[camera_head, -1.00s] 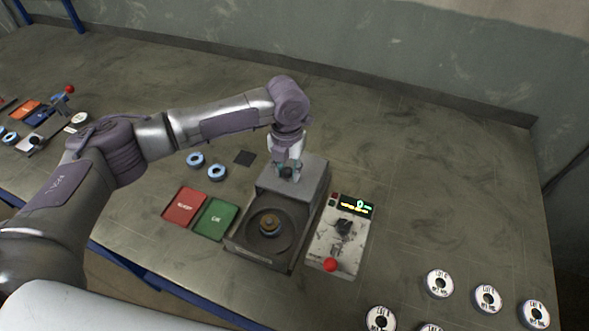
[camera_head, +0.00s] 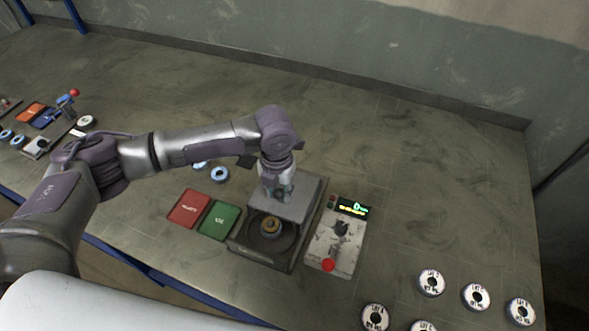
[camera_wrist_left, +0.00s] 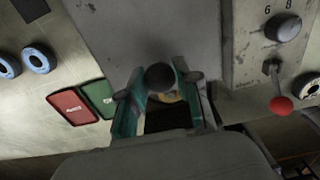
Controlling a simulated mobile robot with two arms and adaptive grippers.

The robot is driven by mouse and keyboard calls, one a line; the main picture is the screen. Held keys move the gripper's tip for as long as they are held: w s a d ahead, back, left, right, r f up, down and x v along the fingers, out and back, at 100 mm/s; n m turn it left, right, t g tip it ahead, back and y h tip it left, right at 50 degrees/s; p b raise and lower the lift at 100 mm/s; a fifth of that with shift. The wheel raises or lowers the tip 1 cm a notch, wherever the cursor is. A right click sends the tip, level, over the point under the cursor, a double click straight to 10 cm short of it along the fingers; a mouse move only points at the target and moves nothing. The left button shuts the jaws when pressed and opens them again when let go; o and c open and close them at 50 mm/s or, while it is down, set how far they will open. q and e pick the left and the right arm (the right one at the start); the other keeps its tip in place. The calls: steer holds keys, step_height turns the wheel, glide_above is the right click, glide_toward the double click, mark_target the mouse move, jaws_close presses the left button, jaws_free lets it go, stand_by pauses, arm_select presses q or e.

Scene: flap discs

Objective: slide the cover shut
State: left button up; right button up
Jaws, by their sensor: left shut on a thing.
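The grey sliding cover (camera_head: 301,192) sits on top of the dark machine housing (camera_head: 262,262). It reaches over the rear part of the round well, and the front part with a brass-coloured hub (camera_head: 270,227) is uncovered. My left gripper (camera_head: 274,192) reaches down to the cover's front part and is shut on its dark knob. In the left wrist view the black round knob (camera_wrist_left: 160,77) lies between the gripper's two fingers (camera_wrist_left: 165,92), with the cover plate (camera_wrist_left: 145,35) beyond. In the head view the gripper hides the knob. My right gripper is not in view.
Right of the machine is a control panel (camera_head: 323,240) with a lit display and a red-tipped lever (camera_head: 328,265). A red plate (camera_head: 188,208) and a green plate (camera_head: 219,221) lie left. Several white-labelled discs (camera_head: 476,297) lie front right. The bench behind is clear.

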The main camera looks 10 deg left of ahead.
arm_select(q)
steer(key=shift+s+a+p, duration=0.3)
steer(key=shift+s+p, duration=0.55)
steer(key=shift+s, duration=0.55)
steer(key=shift+s+a+p, duration=0.25)
steer(key=shift+s+p, duration=0.65)
steer(key=shift+s, duration=0.45)
steer(key=shift+s+a+p, duration=0.3)
steer(key=shift+s+p, duration=0.55)
steer(key=shift+s, duration=0.55)
steer(key=o, duration=0.4)
steer(key=shift+s, duration=0.2)
steer(key=o, duration=0.5)
steer(key=shift+w, duration=0.15)
steer(key=shift+r+p, duration=0.8)
steer(key=shift+r, duration=3.2)
